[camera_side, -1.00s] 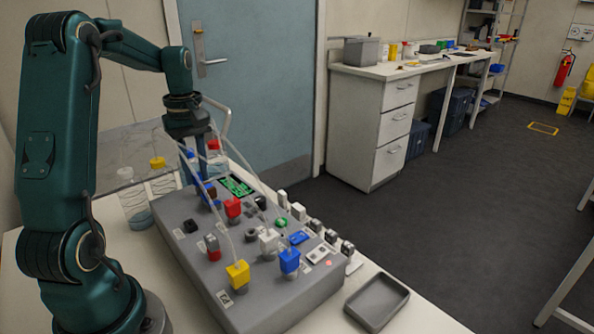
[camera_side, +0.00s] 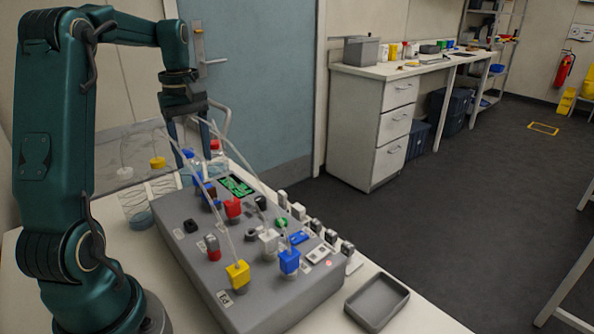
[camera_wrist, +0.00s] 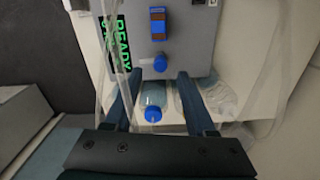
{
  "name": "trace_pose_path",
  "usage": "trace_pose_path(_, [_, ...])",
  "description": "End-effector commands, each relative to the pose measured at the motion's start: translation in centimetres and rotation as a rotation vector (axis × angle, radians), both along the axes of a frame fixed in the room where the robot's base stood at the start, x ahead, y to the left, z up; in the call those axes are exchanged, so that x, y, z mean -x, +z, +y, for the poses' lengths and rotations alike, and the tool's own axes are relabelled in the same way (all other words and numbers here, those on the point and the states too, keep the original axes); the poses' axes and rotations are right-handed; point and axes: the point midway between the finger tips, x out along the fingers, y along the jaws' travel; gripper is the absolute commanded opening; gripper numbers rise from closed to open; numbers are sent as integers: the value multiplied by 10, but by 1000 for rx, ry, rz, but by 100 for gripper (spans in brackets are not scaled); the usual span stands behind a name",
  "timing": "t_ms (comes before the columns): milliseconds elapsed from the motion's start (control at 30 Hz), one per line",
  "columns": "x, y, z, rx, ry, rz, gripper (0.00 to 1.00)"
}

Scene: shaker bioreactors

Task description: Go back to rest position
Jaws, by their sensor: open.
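My gripper (camera_side: 186,140) hangs above the far end of the grey bioreactor station (camera_side: 182,262), pointing down. In the wrist view my gripper (camera_wrist: 156,78) has its two fingers apart with nothing held between them. A clear bottle with a blue cap (camera_wrist: 153,113) shows between the fingers, farther below. A blue connector (camera_wrist: 160,62) sits on the station's end. The station's display (camera_wrist: 122,43) reads READY in green. The station bears yellow (camera_side: 237,274), blue (camera_side: 289,261), white (camera_side: 269,241) and red (camera_side: 233,207) connectors with clear tubes.
Clear tubes arch up near my gripper. An empty grey tray (camera_side: 377,302) lies at the table's front right. A blue door (camera_side: 245,75) is behind. The air above the station is mostly free.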

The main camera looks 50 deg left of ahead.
Motion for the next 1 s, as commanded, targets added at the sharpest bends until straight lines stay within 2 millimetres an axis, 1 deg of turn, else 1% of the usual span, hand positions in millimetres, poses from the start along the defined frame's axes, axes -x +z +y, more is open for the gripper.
trace_pose_path(33, [0, 4, 0, -2, 0, -2, 56])
trace_pose_path(133, [0, 9, 0, 0, 0, 0, 56])
trace_pose_path(433, [0, 9, -1, 0, -2, 0, 56])
trace_pose_path(500, [-3, 11, -5, -4, -18, -5, 56])
trace_pose_path(567, [-10, 21, -13, -26, -54, -27, 56])
trace_pose_path(667, [-15, 39, -42, -59, -141, -65, 56])
trace_pose_path(700, [-16, 46, -57, -72, -189, -83, 56])
trace_pose_path(767, [-14, 54, -81, -95, -276, -116, 56])
trace_pose_path(800, [-11, 59, -97, -110, -341, -137, 56])
trace_pose_path(900, [0, 64, -133, -144, -511, -192, 56])
trace_pose_path(1000, [15, 64, -165, -180, -688, -250, 56])
